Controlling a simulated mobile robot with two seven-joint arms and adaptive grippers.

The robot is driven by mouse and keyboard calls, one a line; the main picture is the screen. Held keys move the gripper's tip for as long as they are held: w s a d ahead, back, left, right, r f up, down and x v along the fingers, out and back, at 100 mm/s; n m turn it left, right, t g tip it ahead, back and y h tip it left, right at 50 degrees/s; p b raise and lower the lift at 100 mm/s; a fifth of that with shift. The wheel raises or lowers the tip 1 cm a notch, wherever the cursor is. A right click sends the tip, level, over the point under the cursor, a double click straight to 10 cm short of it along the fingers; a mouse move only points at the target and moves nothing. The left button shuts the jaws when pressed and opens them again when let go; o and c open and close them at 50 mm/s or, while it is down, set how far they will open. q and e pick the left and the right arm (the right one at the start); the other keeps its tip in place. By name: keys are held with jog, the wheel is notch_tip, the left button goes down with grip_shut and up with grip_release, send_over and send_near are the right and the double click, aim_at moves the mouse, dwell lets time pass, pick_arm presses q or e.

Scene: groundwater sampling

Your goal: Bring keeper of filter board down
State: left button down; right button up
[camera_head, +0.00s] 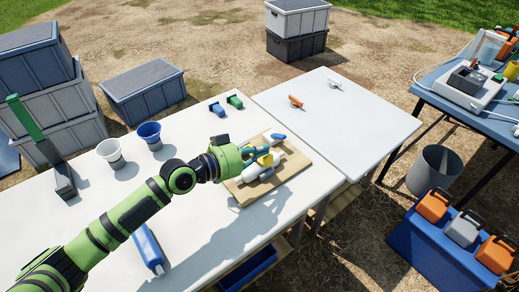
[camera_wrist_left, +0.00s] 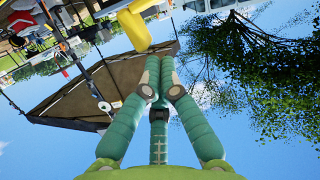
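The filter board (camera_head: 243,196) is a light wooden board at the right end of the near white table. A white cylinder with grey parts (camera_head: 255,174) lies on it. A yellow part, seemingly the keeper (camera_head: 266,160), stands over the cylinder near my fingertips. The yellow part also shows in the left wrist view (camera_wrist_left: 136,29), just beyond and to the left of my fingertips. My left gripper (camera_head: 258,151) is over the board; in the wrist view its green fingers (camera_wrist_left: 160,60) are drawn together with nothing visible between them. Whether they touch the yellow part is unclear. My right gripper is out of view.
A blue-tipped piece (camera_head: 278,137) is at the board's far edge. Two cups (camera_head: 150,134) and a blue cylinder (camera_head: 147,248) are on the table. The adjoining white table (camera_head: 350,115) is mostly clear.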

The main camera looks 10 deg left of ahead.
pick_arm(q)
jog(key=shift+s+d+f+b, duration=0.2)
jog(key=shift+f+b, duration=0.2)
jog(key=shift+f, duration=0.15)
jog(key=shift+s+d+f+b, duration=0.2)
jog(key=shift+f+b, duration=0.2)
jog(key=shift+f, duration=0.1)
jog(key=shift+r, duration=0.25)
notch_tip(320, 180, up, 5)
jog(key=p, duration=0.5)
jog(key=f+b+v, duration=0.1)
jog(key=b+v, duration=0.1)
jog(key=v, duration=0.7)
jog(key=shift+s+a+b, duration=0.3)
jog(key=shift+s+b, duration=0.05)
jog(key=shift+s, duration=0.05)
